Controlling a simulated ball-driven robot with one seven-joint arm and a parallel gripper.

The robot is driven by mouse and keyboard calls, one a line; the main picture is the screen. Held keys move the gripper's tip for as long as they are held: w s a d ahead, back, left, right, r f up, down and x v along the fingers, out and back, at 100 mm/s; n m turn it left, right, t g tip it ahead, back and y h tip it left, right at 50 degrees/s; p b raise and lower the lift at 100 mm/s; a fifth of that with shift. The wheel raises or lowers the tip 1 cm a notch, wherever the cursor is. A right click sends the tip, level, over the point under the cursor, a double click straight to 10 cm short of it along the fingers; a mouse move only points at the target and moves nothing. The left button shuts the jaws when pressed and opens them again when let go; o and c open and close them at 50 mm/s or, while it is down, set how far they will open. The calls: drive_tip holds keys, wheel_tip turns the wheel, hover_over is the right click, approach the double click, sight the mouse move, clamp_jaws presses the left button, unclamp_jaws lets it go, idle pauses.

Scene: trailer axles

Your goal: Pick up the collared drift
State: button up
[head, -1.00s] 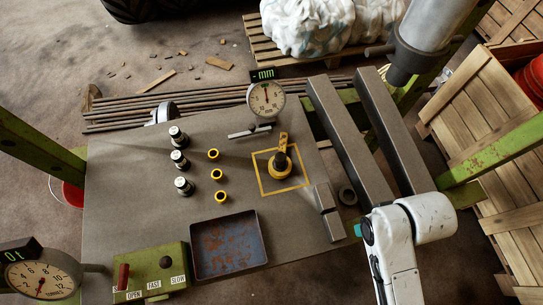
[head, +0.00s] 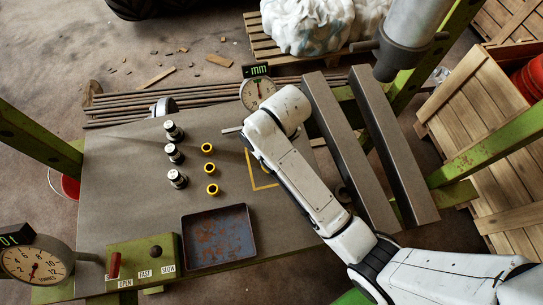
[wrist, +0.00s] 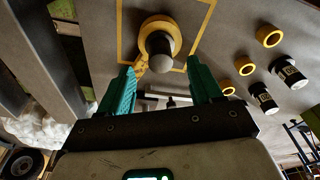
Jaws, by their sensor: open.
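The collared drift appears to be the dark round-topped pin (wrist: 160,45) standing in a yellow collar with a yellow tab, inside a yellow painted square, in the wrist view. In the head view my arm hides it, and only part of the yellow square (head: 262,182) shows. My gripper (wrist: 161,67) is open, its two teal fingers on either side of the pin's near end in the picture. Nothing is held between them. Whether either finger touches the pin I cannot tell. My gripper is hidden behind my arm in the head view.
Three loose yellow rings (head: 208,149) and three black pins with pale tops (head: 173,130) stand left of the square. A rusty tray (head: 218,237) and green control box (head: 143,261) are at the front. A dial gauge (head: 257,92) and two steel beams (head: 350,150) border the bench.

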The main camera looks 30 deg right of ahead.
drive_tip(key=shift+w+f, duration=0.25)
drive_tip(key=shift+f, duration=0.8)
drive_tip(key=shift+w+f, duration=0.25)
drive_tip(key=shift+f, duration=0.8)
drive_tip(key=shift+w+f, duration=0.25)
drive_tip(key=shift+f, duration=0.8)
drive_tip(key=shift+c, duration=0.3)
clamp_jaws()
drive_tip(key=shift+r, duration=0.1)
